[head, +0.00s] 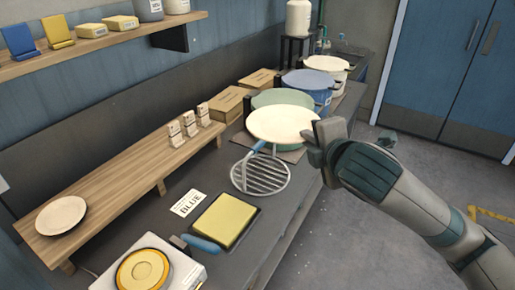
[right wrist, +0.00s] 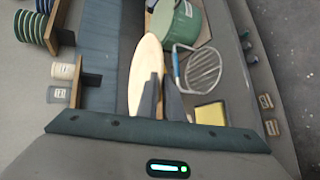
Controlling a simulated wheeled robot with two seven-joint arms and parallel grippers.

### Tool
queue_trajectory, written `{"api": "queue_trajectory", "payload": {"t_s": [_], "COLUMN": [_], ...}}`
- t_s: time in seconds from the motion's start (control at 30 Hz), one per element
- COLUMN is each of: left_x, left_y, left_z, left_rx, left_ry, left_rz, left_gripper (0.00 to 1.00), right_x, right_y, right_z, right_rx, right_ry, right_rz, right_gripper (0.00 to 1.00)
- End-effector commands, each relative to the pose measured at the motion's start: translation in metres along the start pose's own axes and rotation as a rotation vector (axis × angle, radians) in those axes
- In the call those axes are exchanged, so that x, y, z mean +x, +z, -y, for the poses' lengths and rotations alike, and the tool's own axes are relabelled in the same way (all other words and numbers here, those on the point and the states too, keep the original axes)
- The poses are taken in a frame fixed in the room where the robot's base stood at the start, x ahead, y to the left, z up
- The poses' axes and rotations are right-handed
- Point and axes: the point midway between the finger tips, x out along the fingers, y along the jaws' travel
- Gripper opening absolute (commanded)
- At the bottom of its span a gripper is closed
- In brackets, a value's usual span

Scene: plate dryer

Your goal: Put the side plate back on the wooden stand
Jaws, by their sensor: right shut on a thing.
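My right gripper (head: 318,145) is shut on the rim of a round cream plate (head: 280,124), on the plate's right side. The plate is held up over the counter, in front of a green pot and above a wire rack. In the right wrist view the plate (right wrist: 147,62) shows nearly edge-on at the fingers (right wrist: 162,90). The long wooden stand (head: 120,180) runs along the wall at left, apart from the held plate. Another cream plate (head: 62,215) lies flat on its near end. My left gripper is not in view.
A round wire rack (head: 262,178) with a blue handle lies below the held plate. Near it are a yellow pad (head: 226,219), a "BLUE" card (head: 188,204) and a white device (head: 150,268). Small containers (head: 190,122) stand on the stand's far end. Pots (head: 308,82) line the back.

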Motion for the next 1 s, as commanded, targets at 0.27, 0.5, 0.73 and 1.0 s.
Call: {"api": "queue_trajectory", "payload": {"t_s": [0.27,0.5,0.73,1.0], "left_x": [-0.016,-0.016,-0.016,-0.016], "left_y": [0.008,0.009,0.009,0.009], "left_z": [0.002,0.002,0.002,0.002], "left_rx": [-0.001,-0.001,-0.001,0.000], "left_ry": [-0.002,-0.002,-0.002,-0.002], "left_rz": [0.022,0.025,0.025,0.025], "left_gripper": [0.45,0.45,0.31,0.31], "right_x": [-0.022,-0.027,-0.026,-0.026], "right_y": [0.074,0.087,0.086,0.086], "right_z": [0.006,0.009,0.009,0.009], "right_rx": [0.068,0.080,0.079,0.079], "right_ry": [-0.026,-0.030,-0.029,-0.029], "right_rz": [0.160,0.189,0.187,0.186], "right_gripper": [0.00,0.00,0.00,0.00]}}
